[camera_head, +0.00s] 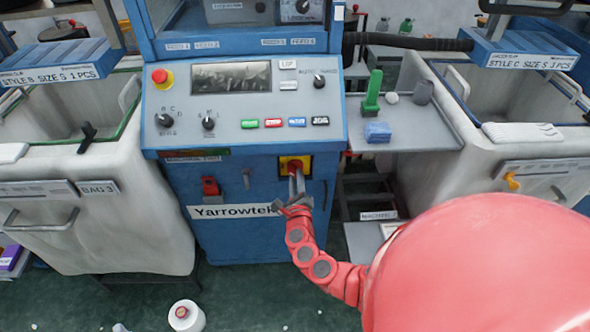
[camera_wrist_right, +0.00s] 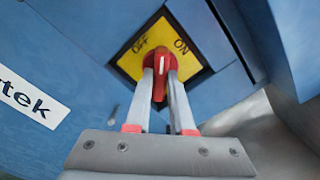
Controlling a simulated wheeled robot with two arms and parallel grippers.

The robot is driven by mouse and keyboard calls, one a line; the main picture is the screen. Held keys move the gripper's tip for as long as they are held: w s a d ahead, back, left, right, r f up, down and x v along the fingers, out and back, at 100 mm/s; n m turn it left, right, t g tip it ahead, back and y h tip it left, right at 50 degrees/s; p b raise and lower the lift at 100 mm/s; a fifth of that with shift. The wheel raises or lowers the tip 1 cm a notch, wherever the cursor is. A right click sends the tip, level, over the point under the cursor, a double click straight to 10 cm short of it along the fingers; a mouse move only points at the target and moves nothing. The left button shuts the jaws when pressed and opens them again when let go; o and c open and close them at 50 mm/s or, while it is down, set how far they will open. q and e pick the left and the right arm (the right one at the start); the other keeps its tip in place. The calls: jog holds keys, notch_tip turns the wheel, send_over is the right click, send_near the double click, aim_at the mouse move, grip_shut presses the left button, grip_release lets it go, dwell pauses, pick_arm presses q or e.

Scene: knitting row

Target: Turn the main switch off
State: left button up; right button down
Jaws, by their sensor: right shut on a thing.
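The main switch (camera_head: 293,165) is a red rotary handle on a yellow plate, low on the blue machine's front. In the right wrist view the red handle (camera_wrist_right: 160,62) is close, with "Off" printed to its left and "ON" to its right. Its white mark appears to point between the two words. My right gripper (camera_head: 297,183) reaches up to it from below. In the wrist view its two grey fingers (camera_wrist_right: 161,82) lie on either side of the handle, shut on it. The left gripper is not in view.
The control panel (camera_head: 262,105) with knobs and a red emergency button (camera_head: 160,76) juts out above the switch. Fabric bins (camera_head: 100,225) flank the machine. A white cone (camera_head: 186,316) stands on the floor.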

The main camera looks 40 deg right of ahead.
dwell(0.4)
jog(key=shift+r+n+p, duration=0.1)
jog(key=shift+n+p, duration=1.45)
jog(key=shift+n, duration=0.75)
jog(key=shift+p, duration=0.3)
